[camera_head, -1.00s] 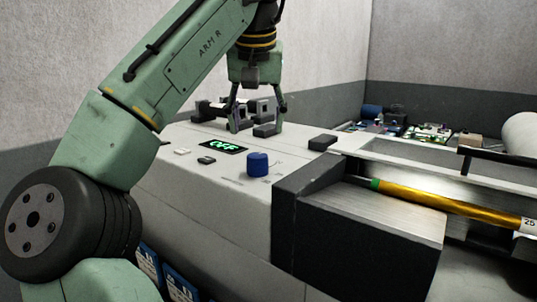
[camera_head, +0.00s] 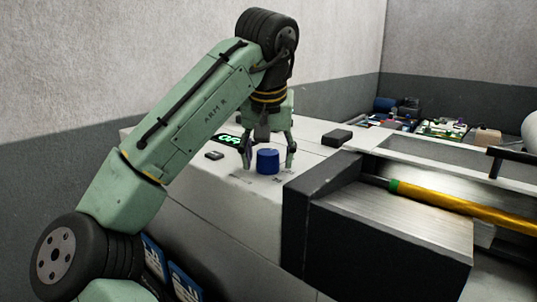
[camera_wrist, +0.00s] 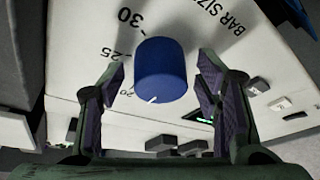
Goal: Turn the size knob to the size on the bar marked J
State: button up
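The blue size knob (camera_head: 267,162) stands on the pale machine top. My gripper (camera_head: 269,156) is lowered over it, open, with one finger on each side. In the wrist view the knob (camera_wrist: 163,65) sits between the spread fingers, with gaps visible on both sides. Its white line points to the lower left, near the small 20; 25 and 30 are printed farther round, beside "BAR SIZE" (camera_wrist: 200,12). A yellow bar (camera_head: 455,202) with a green band lies in the trough at right; its far end is out of frame and no J shows.
A green-lit display (camera_head: 228,140) is partly covered by my gripper. A small dark button (camera_head: 214,155) and a dark block (camera_head: 337,137) are near the knob. A dark-sided housing (camera_head: 325,215) rises at the right. Circuit boards (camera_head: 445,129) lie at the back.

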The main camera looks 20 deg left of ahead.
jog(key=c, duration=1.1)
jog(key=shift+m, duration=0.4)
jog(key=m+h, duration=0.2)
jog(key=m, duration=0.2)
jog(key=shift+a+m, duration=0.1)
jog(key=shift+m, duration=0.2)
jog(key=m+h, duration=0.1)
jog(key=m, duration=0.2)
jog(key=m+h, duration=0.1)
jog(key=m, duration=0.2)
jog(key=shift+g, duration=0.4)
jog(key=shift+m, duration=0.3)
jog(key=o, duration=1.1)
jog(key=shift+o, duration=0.2)
